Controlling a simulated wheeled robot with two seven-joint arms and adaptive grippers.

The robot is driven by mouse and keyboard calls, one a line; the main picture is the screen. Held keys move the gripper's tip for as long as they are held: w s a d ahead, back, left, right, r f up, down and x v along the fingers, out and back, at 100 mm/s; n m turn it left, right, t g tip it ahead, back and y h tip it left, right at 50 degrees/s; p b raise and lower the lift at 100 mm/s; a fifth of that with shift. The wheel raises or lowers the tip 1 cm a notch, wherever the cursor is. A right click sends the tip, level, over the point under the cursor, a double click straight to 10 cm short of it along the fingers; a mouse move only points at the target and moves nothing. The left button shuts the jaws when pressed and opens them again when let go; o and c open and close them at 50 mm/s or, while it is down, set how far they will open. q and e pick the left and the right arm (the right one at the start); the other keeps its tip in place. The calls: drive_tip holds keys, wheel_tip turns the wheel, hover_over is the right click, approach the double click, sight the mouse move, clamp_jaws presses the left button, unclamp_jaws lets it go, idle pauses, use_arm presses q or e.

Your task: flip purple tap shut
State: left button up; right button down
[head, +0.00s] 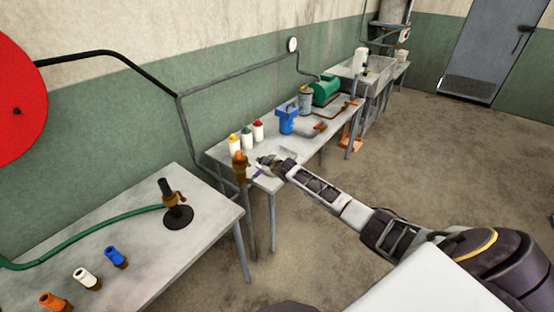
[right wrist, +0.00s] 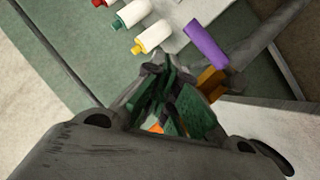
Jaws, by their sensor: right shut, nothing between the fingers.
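The purple tap handle (head: 258,174) shows as a small strip just left of my right gripper, at the near corner of the middle table. In the right wrist view the purple handle (right wrist: 205,45) sticks out from an orange-yellow fitting (right wrist: 211,82), to the right of the fingertips. An orange-brown valve body (head: 240,166) stands on an upright pipe at that corner. My right gripper (head: 265,161) is shut and empty close to the handle; its green-padded fingers (right wrist: 160,72) are together. I cannot tell whether it touches the handle. My left gripper is not in view.
White bottles with yellow, green and red caps (head: 246,137) stand behind the valve. A blue device (head: 288,119) and a green tank (head: 325,90) stand farther along the table. The near table (head: 130,225) holds a hose, a black-based valve (head: 178,213) and coloured fittings. Floor on the right is clear.

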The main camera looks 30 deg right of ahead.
drive_tip(key=s+d+r, duration=0.2)
drive_tip(key=s+r, duration=0.3)
drive_tip(key=s, duration=0.2)
drive_tip(key=shift+s+d, duration=0.25)
drive_tip(key=shift+d, duration=0.1)
idle(0.4)
idle(0.6)
